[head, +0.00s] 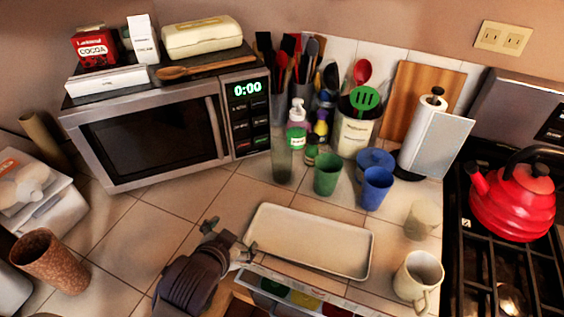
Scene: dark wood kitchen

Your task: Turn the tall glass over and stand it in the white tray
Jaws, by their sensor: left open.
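The tall glass (282,160) is a narrow, see-through, greenish-grey cylinder standing on the tiled counter in front of the microwave's right end. I cannot tell which end is its mouth. The white tray (277,262) is a shallow cream-white rectangle lying on the counter, and it is empty. My left gripper (232,241) is open and empty at the tray's left end, nearer to me than the glass and apart from it. Whether it touches the tray's edge is unclear. My right gripper is not in view.
A green cup (327,175) and blue cups (376,190) stand right of the glass, with a soap bottle (297,125) behind. Beige mugs (417,277) stand right of the tray. An open drawer (300,300) lies below it. The counter left of the tray is clear.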

